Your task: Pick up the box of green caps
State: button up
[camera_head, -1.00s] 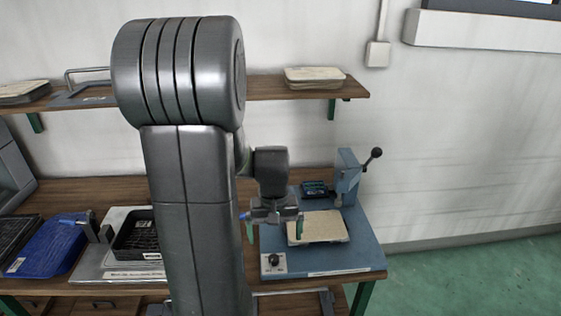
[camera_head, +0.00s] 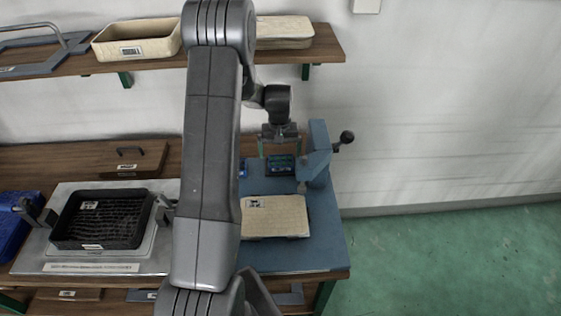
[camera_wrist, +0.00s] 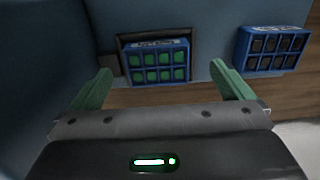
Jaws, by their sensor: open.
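The box of green caps (camera_wrist: 160,65) is a small blue box with rows of green caps, in the middle of the wrist view, set against a dark rectangular frame. In the head view it (camera_head: 281,166) sits on the blue fixture plate, left of the lever post. My gripper (camera_wrist: 161,70) is open and empty; its green fingers stand apart on either side of the box in the wrist view. In the head view my gripper (camera_head: 280,148) is just above and behind the box. I cannot tell the height gap.
A second blue box with dark brown caps (camera_wrist: 271,50) stands beside it at the right in the wrist view. The lever post (camera_head: 318,155) rises close by. A black tray (camera_head: 137,240) is at left.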

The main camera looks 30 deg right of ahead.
aim_at(280, 164)
jog(key=shift+d+f+p, duration=0.15)
jog(key=shift+f+p, duration=0.3)
jog(key=shift+f, duration=0.8)
jog(key=shift+d+f+p, duration=0.15)
jog(key=shift+f+p, duration=0.3)
jog(key=shift+f, duration=0.75)
jog(key=shift+c, duration=0.4)
jog(key=shift+w, duration=0.1)
jog(key=c, duration=1)
jog(key=shift+o, duration=0.2)
jog(key=shift+a+r, duration=0.1)
jog(key=shift+r, duration=0.05)
